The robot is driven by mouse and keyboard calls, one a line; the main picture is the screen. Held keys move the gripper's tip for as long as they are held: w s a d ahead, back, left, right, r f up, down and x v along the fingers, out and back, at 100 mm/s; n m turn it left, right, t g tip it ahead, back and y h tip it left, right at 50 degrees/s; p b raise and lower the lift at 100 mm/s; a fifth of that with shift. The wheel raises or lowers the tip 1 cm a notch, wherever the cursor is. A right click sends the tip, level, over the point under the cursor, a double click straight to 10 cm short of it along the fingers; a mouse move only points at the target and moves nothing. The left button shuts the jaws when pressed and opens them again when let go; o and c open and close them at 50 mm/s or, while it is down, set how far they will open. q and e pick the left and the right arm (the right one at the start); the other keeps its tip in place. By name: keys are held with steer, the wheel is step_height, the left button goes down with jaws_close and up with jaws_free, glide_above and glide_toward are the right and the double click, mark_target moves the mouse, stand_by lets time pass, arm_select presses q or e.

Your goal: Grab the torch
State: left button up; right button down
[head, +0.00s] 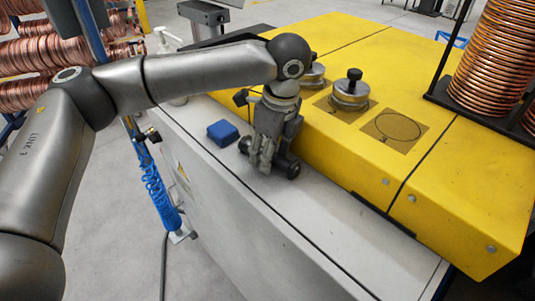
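The torch (289,168) is a dark cylinder lying on the pale ledge in front of the yellow machine. Its two ends show on either side of my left gripper (262,160). My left gripper points down over the torch's middle, with its fingertips low against or beside the torch. The fingers hide the middle of the torch, and I cannot tell whether they are closed on it. My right gripper is not in view.
A blue block (223,133) lies on the ledge left of the gripper. The yellow machine (430,195) with metal knobs (350,92) rises behind the torch. Copper coils (497,60) stand at right. A white pump bottle (167,42) is at back left. The ledge's front right is clear.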

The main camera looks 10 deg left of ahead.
arm_select(q)
jaws_close()
steer(key=shift+r, duration=0.15)
